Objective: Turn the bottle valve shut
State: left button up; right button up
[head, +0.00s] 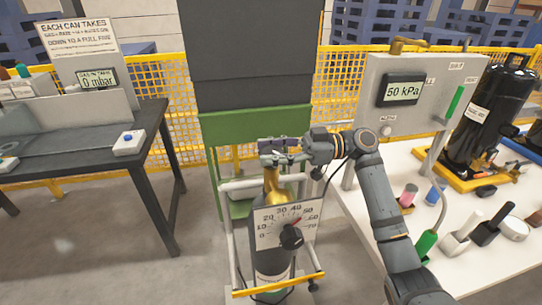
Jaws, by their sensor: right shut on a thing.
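The gas bottle (269,262) stands upright in a wheeled trolley at the centre of the head view. My right gripper (279,155) reaches in from the right to the top of the bottle. It is shut on the bottle valve there. The gripper covers most of the valve, so its turn position cannot be told. My left gripper is out of view.
A white bench (345,225) at right carries a panel (425,95) reading 50 kPa, a black compressor (490,115) and several small items. A dark table (85,150) at left holds a display reading 0 mbar. A yellow fence (160,85) runs behind.

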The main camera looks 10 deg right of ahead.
jog(key=m+t+b, duration=0.1)
jog(key=t, duration=0.1)
jog(key=m+t+h+b, duration=0.1)
jog(key=t, duration=0.1)
jog(key=shift+f+m, duration=0.2)
jog(key=shift+m, duration=0.1)
jog(key=m+t+h, duration=0.1)
jog(key=t, duration=0.1)
jog(key=shift+r+m+t, duration=0.15)
jog(key=shift+m+t, duration=0.15)
jog(key=shift+r+m+t+h, duration=0.15)
jog(key=shift+m+t+h, duration=0.35)
jog(key=shift+m+t, duration=0.35)
jog(key=shift+m+t+h+p, duration=0.45)
jog(key=shift+m+t+h, duration=0.15)
jog(key=shift+t, duration=0.25)
jog(key=shift+m+t+h, duration=0.3)
jog(key=shift+m, duration=0.05)
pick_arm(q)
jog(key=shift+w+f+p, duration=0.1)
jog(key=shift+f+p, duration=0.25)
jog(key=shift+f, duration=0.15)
pick_arm(e)
jog(key=shift+t+h, duration=0.3)
jog(key=shift+t, duration=0.1)
